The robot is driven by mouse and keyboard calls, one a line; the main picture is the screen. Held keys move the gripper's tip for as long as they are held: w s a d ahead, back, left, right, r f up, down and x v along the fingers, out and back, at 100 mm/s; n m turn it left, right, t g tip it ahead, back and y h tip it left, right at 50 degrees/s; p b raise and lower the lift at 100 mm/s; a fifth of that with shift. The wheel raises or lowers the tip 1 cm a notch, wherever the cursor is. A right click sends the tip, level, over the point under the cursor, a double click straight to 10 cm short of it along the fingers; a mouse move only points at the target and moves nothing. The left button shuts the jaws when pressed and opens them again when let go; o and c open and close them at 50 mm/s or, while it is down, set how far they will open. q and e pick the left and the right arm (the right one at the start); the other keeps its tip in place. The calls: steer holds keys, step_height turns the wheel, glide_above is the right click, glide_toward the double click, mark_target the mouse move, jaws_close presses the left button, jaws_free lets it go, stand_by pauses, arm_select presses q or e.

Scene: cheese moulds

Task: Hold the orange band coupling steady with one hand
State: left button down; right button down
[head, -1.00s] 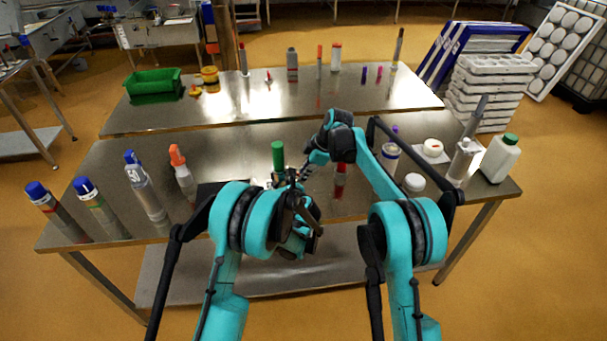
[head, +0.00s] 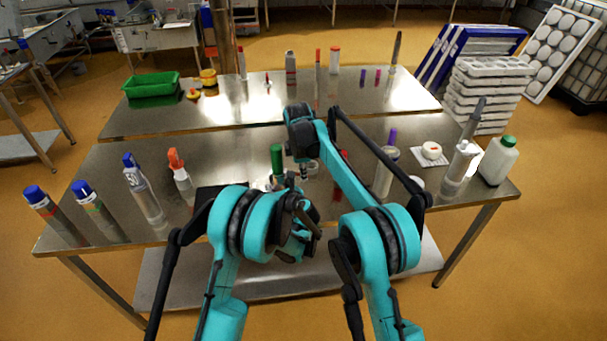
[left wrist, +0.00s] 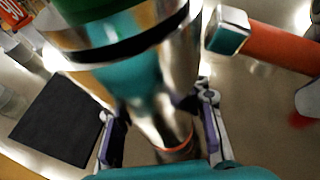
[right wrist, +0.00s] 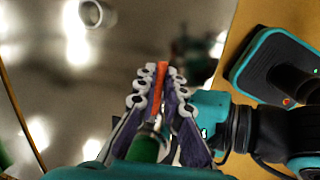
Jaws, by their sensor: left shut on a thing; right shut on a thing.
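A shiny metal cylinder with a dark ring (left wrist: 150,75) and a thin orange band low down fills the left wrist view; I take it as the orange band coupling. A green part (left wrist: 115,10) tops it, and shows upright in the head view (head: 277,158). My left gripper (left wrist: 160,135) is shut on its metal body, one finger on each side; my arm hides this grasp in the head view. My right gripper (right wrist: 153,80) is shut on a narrow orange piece (right wrist: 162,70), close to a green part (right wrist: 146,148). I cannot tell whether that orange belongs to the coupling.
An orange-red cylinder with a pale end (left wrist: 275,48) is close on the right. A dark pad (left wrist: 58,120) lies on the left. Several bottles and tubes stand along both table sides, including a white bottle (head: 498,160). The rear table (head: 225,110) is partly clear.

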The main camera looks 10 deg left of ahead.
steer(key=shift+r+h, duration=0.1)
steer(key=shift+h, duration=0.2)
steer(key=c, duration=1.6)
jaws_free()
steer(key=v, duration=1.2)
